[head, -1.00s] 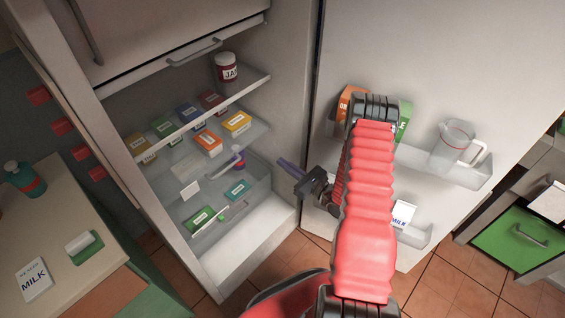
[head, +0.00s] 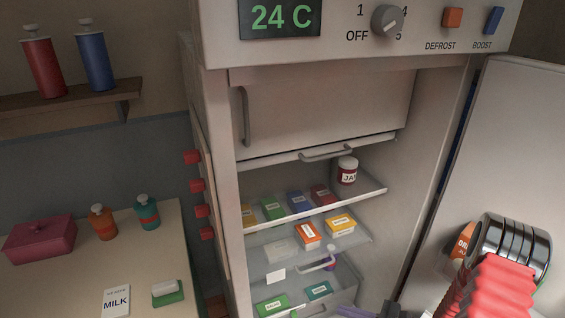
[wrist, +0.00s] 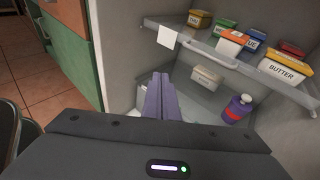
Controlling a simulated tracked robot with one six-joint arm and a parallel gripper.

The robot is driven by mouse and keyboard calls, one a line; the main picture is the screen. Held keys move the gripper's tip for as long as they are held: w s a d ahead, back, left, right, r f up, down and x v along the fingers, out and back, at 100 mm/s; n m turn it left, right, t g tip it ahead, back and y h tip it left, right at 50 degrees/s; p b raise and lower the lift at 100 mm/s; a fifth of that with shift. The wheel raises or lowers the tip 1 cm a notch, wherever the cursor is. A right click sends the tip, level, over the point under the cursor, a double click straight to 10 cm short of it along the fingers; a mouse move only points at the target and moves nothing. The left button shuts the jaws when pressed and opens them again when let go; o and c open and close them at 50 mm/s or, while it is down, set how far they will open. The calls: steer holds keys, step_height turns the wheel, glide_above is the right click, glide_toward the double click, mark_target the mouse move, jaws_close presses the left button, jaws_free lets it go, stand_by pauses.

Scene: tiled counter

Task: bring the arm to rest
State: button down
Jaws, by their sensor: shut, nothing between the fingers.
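My arm (head: 490,285) is red and ribbed with a dark metal joint, and it stands before the open fridge door at the lower right of the head view. My gripper (wrist: 160,78) shows in the wrist view with its two purple fingers together and nothing between them. It points into the lower part of the open fridge. A purple bottle (wrist: 237,109) is to the right of the fingers, apart from them. In the head view only a sliver of the gripper shows at the bottom edge; most of it is cut off.
The fridge door (head: 505,150) stands open at the right. Fridge shelves (head: 375,191) hold several labelled boxes and a jam jar (head: 347,171). A clear shelf (wrist: 215,55) is above and right of the fingers. A counter at left holds a milk carton (head: 116,301).

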steer(key=s+a+r+n+g+h, duration=0.2)
steer(key=s+r+n+g+h, duration=0.6)
steer(key=s+r+n, duration=0.7)
steer(key=s+r+n+t+h, duration=0.1)
steer(key=r+n+t, duration=0.1)
steer(key=r, duration=0.5)
steer(key=s+a+r+n+t+h, duration=0.1)
steer(key=r+n+t+h, duration=0.1)
steer(key=r, duration=0.5)
steer(key=s+a+r+n+t+h, duration=0.1)
steer(key=s+r+n, duration=0.1)
steer(key=r+n, duration=0.2)
step_height(320, 180, up, 4)
steer(key=shift+f+n+t+h, duration=0.2)
steer(key=shift+n+t+h, duration=0.1)
steer(key=shift+t+h, duration=0.1)
